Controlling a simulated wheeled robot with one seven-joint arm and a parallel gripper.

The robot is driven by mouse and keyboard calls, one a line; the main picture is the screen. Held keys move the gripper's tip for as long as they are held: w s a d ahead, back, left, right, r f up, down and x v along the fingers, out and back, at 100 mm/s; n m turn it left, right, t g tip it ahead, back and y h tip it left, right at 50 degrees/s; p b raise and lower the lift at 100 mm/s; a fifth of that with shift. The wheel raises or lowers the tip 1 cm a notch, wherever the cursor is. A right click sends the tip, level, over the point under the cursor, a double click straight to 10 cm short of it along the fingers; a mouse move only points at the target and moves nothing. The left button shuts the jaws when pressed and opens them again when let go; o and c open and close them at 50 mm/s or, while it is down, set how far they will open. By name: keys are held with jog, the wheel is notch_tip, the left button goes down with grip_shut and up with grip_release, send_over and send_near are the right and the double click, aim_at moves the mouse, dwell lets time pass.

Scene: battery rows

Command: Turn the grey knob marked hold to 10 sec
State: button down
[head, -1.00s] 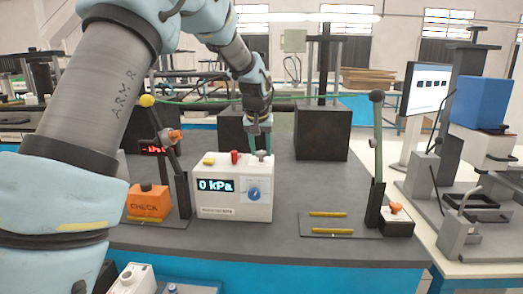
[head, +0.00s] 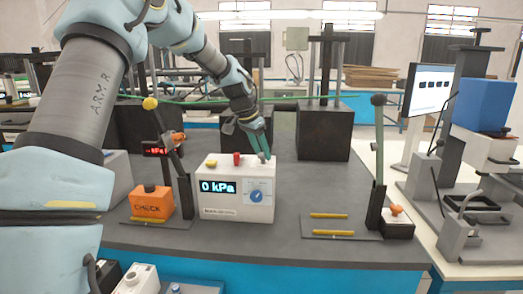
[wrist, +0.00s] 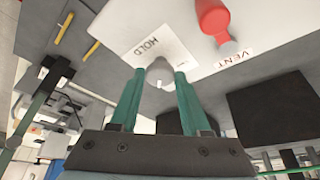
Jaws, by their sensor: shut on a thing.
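The white box (head: 225,210) with a lit "0 kPa" display stands on the grey bench in the head view. The grey hold knob (wrist: 159,76) is on its top face, beside a white label (wrist: 150,44) reading "HOLD" in the wrist view. Small print by the knob is too small to read. My gripper (head: 264,155) has green fingers, shut on the knob from both sides. The fingers lean over in the head view and mostly hide the knob there.
A red vent control (wrist: 213,18) stands near the knob, and a yellow button (head: 211,163) is farther left on the box top. A blue dial (head: 257,196) is on its front. An orange check box (head: 152,202) and tall levers (head: 379,150) stand at either side.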

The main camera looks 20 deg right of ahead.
dwell(0.5)
jog(key=shift+c, duration=1.9)
grip_release()
jog(key=shift+r, duration=0.1)
jog(key=b+v, duration=0.2)
jog(key=v, duration=0.8)
jog(key=shift+r+b, duration=0.3)
jog(key=shift+b, duration=0.05)
jog(key=shift+a, duration=0.15)
